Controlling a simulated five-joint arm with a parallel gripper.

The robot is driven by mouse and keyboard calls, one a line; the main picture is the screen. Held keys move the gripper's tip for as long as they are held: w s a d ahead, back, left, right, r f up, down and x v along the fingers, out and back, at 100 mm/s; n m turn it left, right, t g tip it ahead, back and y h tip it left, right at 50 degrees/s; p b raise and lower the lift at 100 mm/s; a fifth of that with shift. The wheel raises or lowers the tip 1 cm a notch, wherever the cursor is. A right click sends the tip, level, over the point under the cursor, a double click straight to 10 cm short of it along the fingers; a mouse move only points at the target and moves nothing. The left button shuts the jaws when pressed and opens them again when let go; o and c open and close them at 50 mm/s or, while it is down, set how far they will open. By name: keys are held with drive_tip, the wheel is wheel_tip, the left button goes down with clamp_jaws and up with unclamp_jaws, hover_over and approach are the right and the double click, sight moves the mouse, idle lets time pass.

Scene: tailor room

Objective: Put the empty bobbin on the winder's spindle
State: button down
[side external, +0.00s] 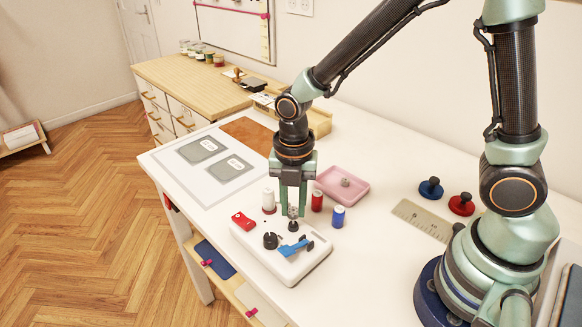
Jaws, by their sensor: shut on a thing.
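The winder (268,255) is a white rounded base on the table's front part. It carries a black knob (270,240), a blue lever (290,249) and a small dark post (293,226) that looks like the spindle. My gripper (293,207) points straight down over the back right part of the winder. It is shut on a small pale grey piece (293,212), which looks like the empty bobbin. The piece is directly above the dark post; I cannot tell whether they touch. The fingers hide part of it.
A pink tray (325,187) holding a small grey piece stands behind. White (268,199), red (317,201) and blue (338,216) spools stand close around my gripper. A red item (242,219) is at the winder's left end. A ruler (420,219) lies to the right.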

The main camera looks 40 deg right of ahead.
drive_tip(key=shift+f, duration=0.6)
drive_tip(key=shift+f, duration=0.55)
idle(1.0)
drive_tip(key=c, duration=1)
unclamp_jaws()
drive_tip(key=shift+r, duration=5.5)
